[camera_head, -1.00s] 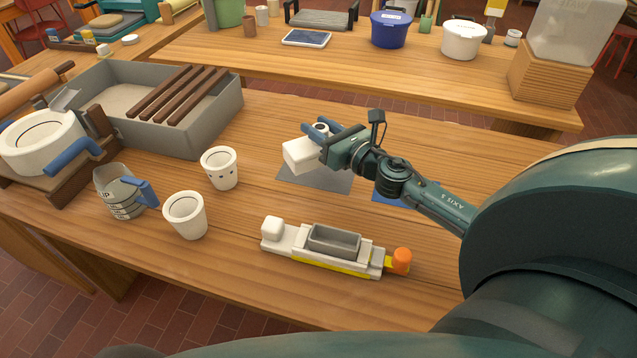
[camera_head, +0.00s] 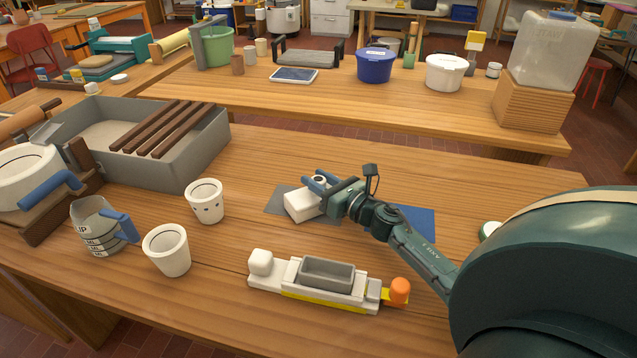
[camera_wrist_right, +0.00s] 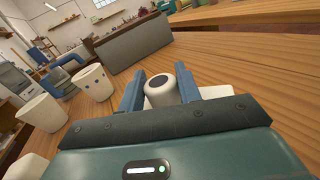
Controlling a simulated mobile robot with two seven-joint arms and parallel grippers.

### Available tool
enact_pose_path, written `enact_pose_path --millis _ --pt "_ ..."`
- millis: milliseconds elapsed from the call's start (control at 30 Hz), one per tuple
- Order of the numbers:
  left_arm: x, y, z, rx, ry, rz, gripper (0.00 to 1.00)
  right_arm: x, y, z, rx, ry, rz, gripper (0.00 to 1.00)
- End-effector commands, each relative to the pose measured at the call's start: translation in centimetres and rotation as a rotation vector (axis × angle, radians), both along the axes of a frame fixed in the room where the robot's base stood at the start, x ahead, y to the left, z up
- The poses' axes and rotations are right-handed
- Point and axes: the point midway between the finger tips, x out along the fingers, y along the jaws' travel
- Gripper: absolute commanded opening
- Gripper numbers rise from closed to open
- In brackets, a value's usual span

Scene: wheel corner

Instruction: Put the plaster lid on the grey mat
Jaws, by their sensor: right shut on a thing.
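The plaster lid (camera_head: 300,205) is a white block with a round knob on top. My right gripper (camera_head: 317,181) is shut on its knob. In the head view the lid is at the grey mat (camera_head: 277,203), over its middle; I cannot tell whether it touches the mat. In the right wrist view the lid's round knob (camera_wrist_right: 162,91) with a dark top sits between the blue fingers. The gripper hides part of the lid and mat. My left gripper is not in view.
A blue mat (camera_head: 416,222) lies right of the grey one, partly behind my right arm. A mould with a grey trough (camera_head: 327,273) is in front. Two white cups (camera_head: 205,203) and a measuring jug (camera_head: 97,230) stand left. A grey bin (camera_head: 200,150) is behind them.

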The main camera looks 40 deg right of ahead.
Motion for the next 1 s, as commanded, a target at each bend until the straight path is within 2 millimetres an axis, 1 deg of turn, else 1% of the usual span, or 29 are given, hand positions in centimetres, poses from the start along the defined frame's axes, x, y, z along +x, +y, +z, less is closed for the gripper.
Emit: enact_pose_path --millis 100,133,367,400,633,733,867,1000 --pt "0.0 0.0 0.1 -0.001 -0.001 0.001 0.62 0.0 0.0 0.0 0.002 0.002 0.0 0.0" --pt "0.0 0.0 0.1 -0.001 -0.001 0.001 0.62 -0.1 0.0 -0.2 0.002 0.005 0.0 0.36" --pt "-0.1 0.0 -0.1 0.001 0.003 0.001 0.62 0.0 0.0 -0.1 0.001 0.004 0.0 0.55" --pt "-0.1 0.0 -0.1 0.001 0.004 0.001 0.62 0.0 0.0 -0.1 0.001 0.004 0.0 0.56" --pt "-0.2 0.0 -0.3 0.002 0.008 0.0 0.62 -0.1 0.0 -0.1 0.001 0.003 -0.001 0.56" --pt "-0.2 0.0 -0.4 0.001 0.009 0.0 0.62 -0.8 -0.2 -0.3 0.001 0.006 -0.001 0.56" --pt "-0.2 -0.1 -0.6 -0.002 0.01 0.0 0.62 -2.7 -0.5 -0.4 -0.001 0.006 0.0 0.56" --pt "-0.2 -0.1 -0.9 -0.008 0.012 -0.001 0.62 -5.6 -1.0 -0.5 0.001 0.007 0.0 0.56"
